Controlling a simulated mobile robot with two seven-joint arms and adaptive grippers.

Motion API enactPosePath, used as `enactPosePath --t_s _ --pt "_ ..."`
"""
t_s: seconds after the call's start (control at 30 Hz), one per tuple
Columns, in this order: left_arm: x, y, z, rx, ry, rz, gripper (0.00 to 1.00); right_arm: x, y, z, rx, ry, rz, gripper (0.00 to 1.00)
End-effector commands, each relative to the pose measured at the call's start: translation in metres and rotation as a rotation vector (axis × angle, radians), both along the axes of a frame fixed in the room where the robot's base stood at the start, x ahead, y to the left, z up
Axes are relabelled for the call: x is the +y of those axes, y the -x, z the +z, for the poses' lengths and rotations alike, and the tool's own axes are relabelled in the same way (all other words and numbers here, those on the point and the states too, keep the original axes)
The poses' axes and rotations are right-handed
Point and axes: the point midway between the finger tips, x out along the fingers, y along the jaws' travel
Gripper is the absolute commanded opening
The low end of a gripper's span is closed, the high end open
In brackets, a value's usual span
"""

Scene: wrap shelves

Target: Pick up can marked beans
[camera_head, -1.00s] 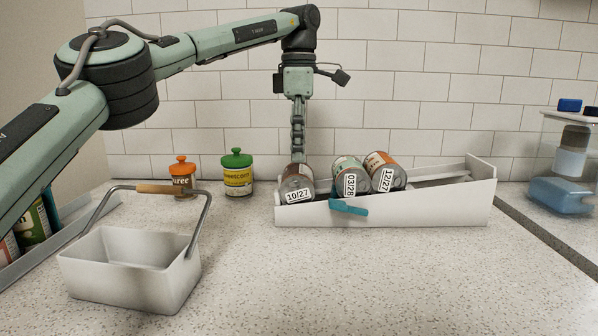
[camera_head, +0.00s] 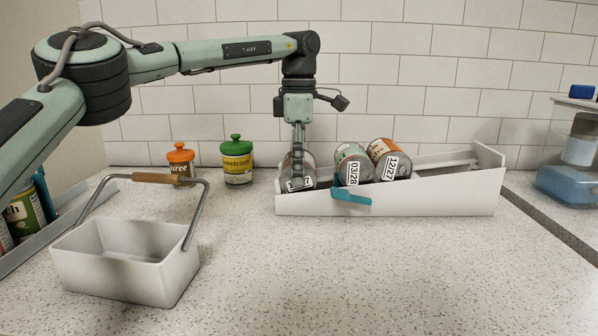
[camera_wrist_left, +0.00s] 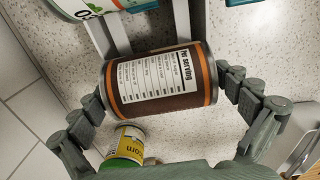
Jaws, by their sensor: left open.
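A brown can with orange bands (camera_wrist_left: 192,98) lies between the fingers of my left gripper (camera_wrist_left: 163,92) in the left wrist view. My left gripper is open, one finger at each end of the can. In the head view this can (camera_head: 307,160) lies at the left end of a white sloped rack (camera_head: 420,197), and my left gripper (camera_head: 298,180) partly covers its date end. Cans dated 03/28 (camera_head: 349,157) and 12/27 (camera_head: 385,152) lie to its right; their names are not readable.
A white basket (camera_head: 125,265) with a raised wooden-grip handle stands front left. Orange-lidded (camera_head: 180,160) and green-lidded (camera_head: 237,162) containers stand behind it. A teal clip (camera_head: 351,196) sticks out from the rack's front.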

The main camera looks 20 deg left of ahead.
Motion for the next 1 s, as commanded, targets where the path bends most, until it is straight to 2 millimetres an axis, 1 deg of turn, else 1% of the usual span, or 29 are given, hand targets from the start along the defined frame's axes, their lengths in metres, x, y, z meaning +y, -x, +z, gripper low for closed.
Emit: enactPosePath --t_s 0.07,0.27,0.5,0.83,1.0 --pt "0.0 0.0 0.0 0.0 0.0 0.0 1.0 0.002 -0.001 -0.001 0.0 -0.002 -0.002 0.0" --pt "0.0 0.0 0.001 0.0 0.0 -0.001 0.75 0.006 -0.005 0.001 -0.007 -0.009 -0.002 0.0" --pt "0.0 0.0 0.001 -0.001 0.0 -0.001 0.46 0.006 -0.005 0.001 -0.005 -0.009 -0.003 0.0" --pt "-0.001 0.0 0.005 -0.003 0.0 -0.001 0.46 0.001 -0.001 0.001 0.0 -0.001 0.002 0.0" --pt "-0.001 -0.001 0.021 -0.004 0.001 -0.002 0.46 -0.001 0.0 0.002 0.005 0.002 0.001 0.0"
